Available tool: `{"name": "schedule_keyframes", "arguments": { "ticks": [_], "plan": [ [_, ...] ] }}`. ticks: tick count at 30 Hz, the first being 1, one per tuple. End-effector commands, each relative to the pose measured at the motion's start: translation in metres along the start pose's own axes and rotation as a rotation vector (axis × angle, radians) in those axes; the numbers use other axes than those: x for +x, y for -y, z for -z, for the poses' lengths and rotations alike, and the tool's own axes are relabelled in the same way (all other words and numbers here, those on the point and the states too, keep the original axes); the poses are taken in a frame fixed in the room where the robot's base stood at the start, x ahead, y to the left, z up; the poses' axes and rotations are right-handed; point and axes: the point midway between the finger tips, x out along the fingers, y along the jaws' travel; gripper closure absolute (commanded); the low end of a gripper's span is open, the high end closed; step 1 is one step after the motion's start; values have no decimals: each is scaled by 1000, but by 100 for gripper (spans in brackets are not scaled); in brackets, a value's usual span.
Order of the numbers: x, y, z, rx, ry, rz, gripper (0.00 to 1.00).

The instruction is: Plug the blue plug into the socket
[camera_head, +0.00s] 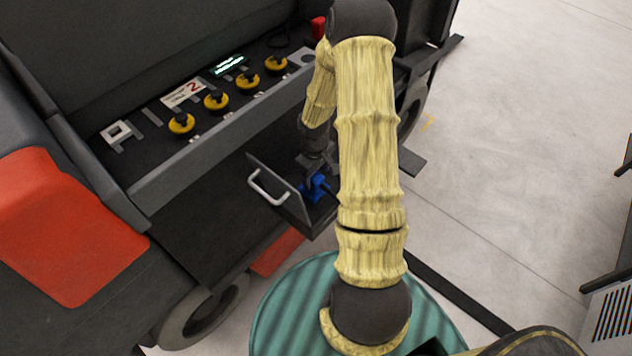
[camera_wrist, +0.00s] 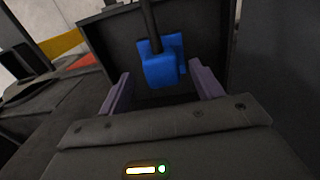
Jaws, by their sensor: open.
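The blue plug (camera_head: 318,187) is in a small dark drawer-like compartment (camera_head: 292,200) with a silver handle, on the front of the machine. In the wrist view the blue plug (camera_wrist: 160,70) shows a block-shaped body against a squarer blue part, with a black cable rising from it. My gripper (camera_head: 316,172) is just above the plug. In the wrist view its two purple fingers (camera_wrist: 160,82) are open, one on each side of the plug, with gaps visible. I cannot make out a separate socket, or tell whether the plug is seated in one.
The machine's dark panel carries several yellow knobs (camera_head: 216,101), a lit green display (camera_head: 228,65) and a label with a red 2 (camera_head: 183,93). The handle (camera_head: 268,187) sticks out left of the plug. Open concrete floor (camera_head: 510,150) lies to the right.

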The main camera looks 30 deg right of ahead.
Motion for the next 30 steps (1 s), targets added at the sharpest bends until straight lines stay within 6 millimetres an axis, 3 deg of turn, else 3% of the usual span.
{"name": "schedule_keyframes", "arguments": {
  "ticks": [8,19,30],
  "plan": [
    [3,0,0,1,0,1,35],
    [49,0,3,1,1,0,35],
    [51,0,3,1,-1,0,35]
  ]
}}
